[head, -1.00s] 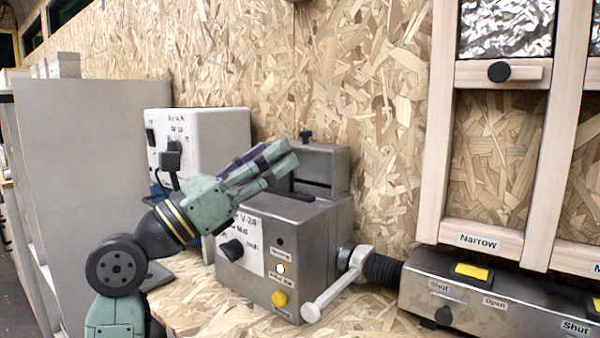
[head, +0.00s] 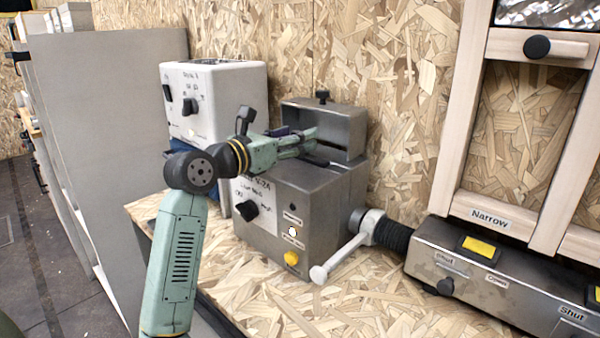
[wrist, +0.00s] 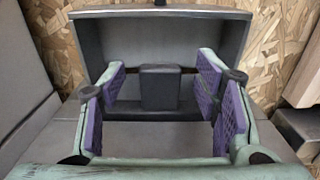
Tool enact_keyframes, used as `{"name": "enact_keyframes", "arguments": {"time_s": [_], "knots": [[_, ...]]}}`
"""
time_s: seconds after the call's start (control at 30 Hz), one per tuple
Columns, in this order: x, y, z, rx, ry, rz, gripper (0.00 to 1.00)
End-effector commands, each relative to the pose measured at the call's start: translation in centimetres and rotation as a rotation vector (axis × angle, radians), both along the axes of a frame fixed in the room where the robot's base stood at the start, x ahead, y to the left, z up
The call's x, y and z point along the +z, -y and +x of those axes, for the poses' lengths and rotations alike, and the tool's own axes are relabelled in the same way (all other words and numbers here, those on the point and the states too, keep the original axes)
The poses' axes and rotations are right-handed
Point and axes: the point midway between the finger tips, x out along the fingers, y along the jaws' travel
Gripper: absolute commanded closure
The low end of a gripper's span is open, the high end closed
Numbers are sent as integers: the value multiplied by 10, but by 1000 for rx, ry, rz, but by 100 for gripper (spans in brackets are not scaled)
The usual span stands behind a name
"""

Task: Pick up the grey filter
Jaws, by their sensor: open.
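In the wrist view a dark grey block (wrist: 160,92), which looks like the grey filter or its grip, stands in the opening of the grey metal machine (head: 305,215). A dark bar runs behind it. My gripper (wrist: 160,75) is open, with its purple pads to the left and right of the block and a gap on each side. The pads do not appear to touch it. In the head view my gripper (head: 308,140) reaches over the machine's top, in front of its raised lid (head: 340,128). The filter is mostly hidden there by my gripper.
A white box with switches (head: 215,95) stands behind and left of the machine. A metal handle (head: 340,260) and black hose (head: 393,236) are on its right. A wooden frame (head: 477,130) stands farther right. The bench front (head: 330,310) is clear.

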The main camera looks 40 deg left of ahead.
Motion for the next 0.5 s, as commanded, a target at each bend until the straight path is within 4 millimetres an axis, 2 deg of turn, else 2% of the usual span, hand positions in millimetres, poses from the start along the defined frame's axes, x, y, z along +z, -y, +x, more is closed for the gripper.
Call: {"name": "enact_keyframes", "arguments": {"time_s": [0.1, 0.17, 0.37, 0.5], "knots": [[3, 1, 18, -1, 0, -2, 43], [1, 2, 22, 0, 0, -1, 43], [0, 2, 23, 0, 1, -1, 43], [0, 2, 23, 0, 1, -1, 52]]}}
